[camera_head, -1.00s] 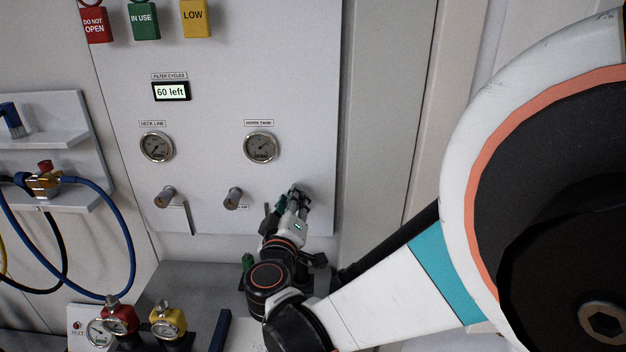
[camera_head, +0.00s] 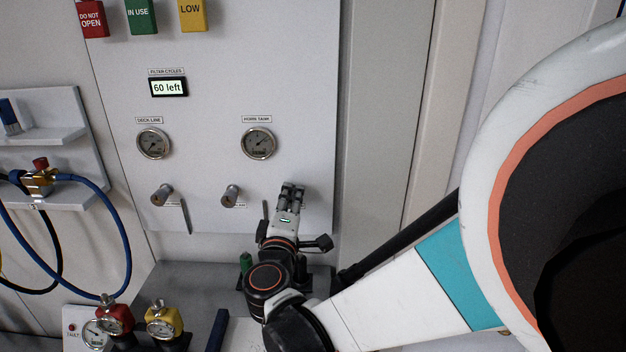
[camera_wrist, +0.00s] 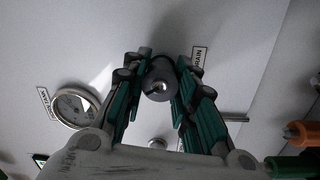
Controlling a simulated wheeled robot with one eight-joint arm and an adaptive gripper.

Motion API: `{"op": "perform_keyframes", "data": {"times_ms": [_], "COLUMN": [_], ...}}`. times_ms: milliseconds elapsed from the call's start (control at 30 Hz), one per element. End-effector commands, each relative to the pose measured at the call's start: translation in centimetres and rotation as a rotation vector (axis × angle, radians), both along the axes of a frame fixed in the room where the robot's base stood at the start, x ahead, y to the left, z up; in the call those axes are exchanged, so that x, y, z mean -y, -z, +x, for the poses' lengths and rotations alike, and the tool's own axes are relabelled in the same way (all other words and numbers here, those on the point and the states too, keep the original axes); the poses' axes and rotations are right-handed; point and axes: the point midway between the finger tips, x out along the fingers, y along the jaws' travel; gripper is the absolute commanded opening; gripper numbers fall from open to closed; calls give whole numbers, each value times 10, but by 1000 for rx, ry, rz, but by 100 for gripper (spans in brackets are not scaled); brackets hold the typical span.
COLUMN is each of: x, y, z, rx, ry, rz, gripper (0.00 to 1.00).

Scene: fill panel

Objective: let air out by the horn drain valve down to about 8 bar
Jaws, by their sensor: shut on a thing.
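My gripper (camera_head: 291,188) reaches the lower right of the white panel. In the wrist view its green-padded fingers (camera_wrist: 158,82) are shut on a round grey drain valve knob (camera_wrist: 159,79), one finger on each side. In the head view the fingers hide that knob. A label, partly legible, sits beside it in the wrist view. The horn tank gauge (camera_head: 258,143) is above and left of the gripper, and it also shows in the wrist view (camera_wrist: 75,107). Its needle is too small to read surely.
The deck line gauge (camera_head: 153,143) sits left, with a knob (camera_head: 162,194) and another knob (camera_head: 231,195) below the gauges. A display (camera_head: 168,87) reads "60 left". Blue hose (camera_head: 103,235) and red and yellow regulators (camera_head: 164,322) stand at lower left.

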Motion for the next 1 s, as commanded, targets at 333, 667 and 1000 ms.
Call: {"op": "perform_keyframes", "data": {"times_ms": [333, 667, 1000], "x": [-1, -1, 0], "y": [0, 0, 0], "z": [0, 0, 0], "rx": [2, 1, -1], "ry": [-2, -1, -1], "rz": [-17, -16, 10], "gripper": [2, 47, 47]}}
